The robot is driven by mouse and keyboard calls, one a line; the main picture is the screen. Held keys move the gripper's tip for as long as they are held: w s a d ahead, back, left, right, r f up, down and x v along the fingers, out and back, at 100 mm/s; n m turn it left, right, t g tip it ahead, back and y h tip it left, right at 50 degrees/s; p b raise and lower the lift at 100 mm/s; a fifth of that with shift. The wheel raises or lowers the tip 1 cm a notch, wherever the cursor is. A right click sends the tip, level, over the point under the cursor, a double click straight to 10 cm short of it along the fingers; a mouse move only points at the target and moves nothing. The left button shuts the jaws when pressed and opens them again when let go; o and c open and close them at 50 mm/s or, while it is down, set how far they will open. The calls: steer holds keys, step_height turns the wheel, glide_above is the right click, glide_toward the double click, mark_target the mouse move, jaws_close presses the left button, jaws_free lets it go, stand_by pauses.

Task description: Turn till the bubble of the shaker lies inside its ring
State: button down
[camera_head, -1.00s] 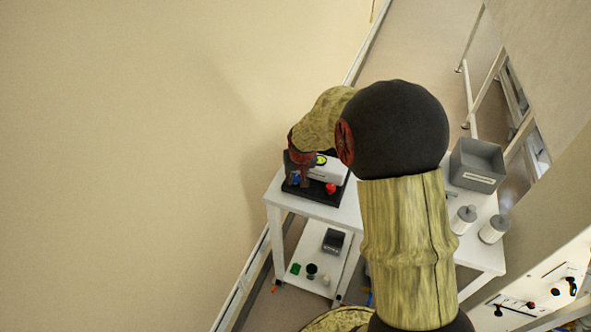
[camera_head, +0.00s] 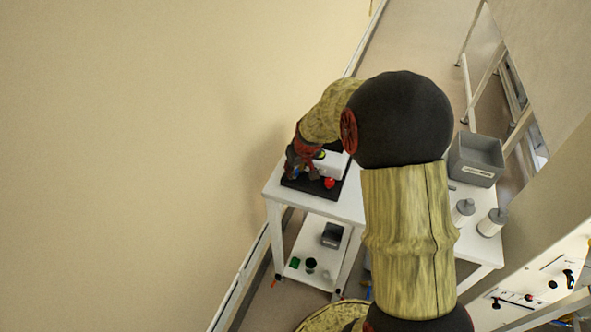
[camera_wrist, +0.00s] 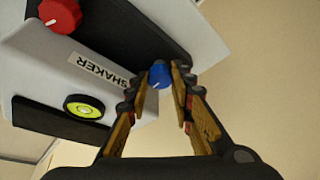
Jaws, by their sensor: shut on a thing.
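The shaker (camera_wrist: 95,70) is a white box with a black base and a "SHAKER" label in the wrist view. It also shows on the white table in the head view (camera_head: 333,165). Its round bubble level (camera_wrist: 85,106) is yellow-green with a dark ring inside a black rim; I cannot make out exactly where the bubble lies. A blue knob (camera_wrist: 158,75) sits at the shaker's corner, between my fingertips. My gripper (camera_wrist: 160,82) is shut on this blue knob. In the head view my gripper (camera_head: 298,168) is at the shaker's left end, partly covering it.
A red knob (camera_wrist: 60,15) is on the shaker's other end. The white table (camera_head: 325,209) has a lower shelf with a dark box (camera_head: 332,235) and small items. To the right stand a grey bin (camera_head: 475,160) and two white cylinders. A bare wall is behind.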

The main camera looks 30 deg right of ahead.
steer(key=c, duration=1.5)
jaws_free()
steer(key=shift+c, duration=0.2)
steer(key=v, duration=0.8)
